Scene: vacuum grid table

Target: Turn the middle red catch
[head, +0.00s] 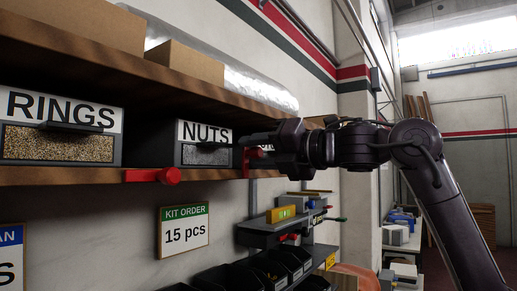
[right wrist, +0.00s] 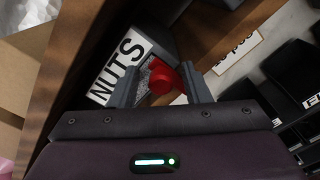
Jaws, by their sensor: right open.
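One red catch (head: 152,176) lies flat along the shelf edge between the RINGS bin (head: 60,135) and the NUTS bin (head: 204,132). A second red catch (head: 246,163) is at the right side of the NUTS bin, its bar upright. My right gripper (head: 258,146) is at this second catch and partly covers it in the head view. In the right wrist view this red catch (right wrist: 164,76) shows between the two open fingers (right wrist: 163,88), beside the NUTS label (right wrist: 118,72). Contact cannot be told. My left gripper is not in view.
The bins stand on a wooden shelf (head: 60,176) under an upper shelf with cardboard boxes (head: 185,64). A third bin's label is mostly hidden by my gripper. A KIT ORDER sign (head: 185,230) hangs below. Black bins (head: 245,275) stand lower on the wall.

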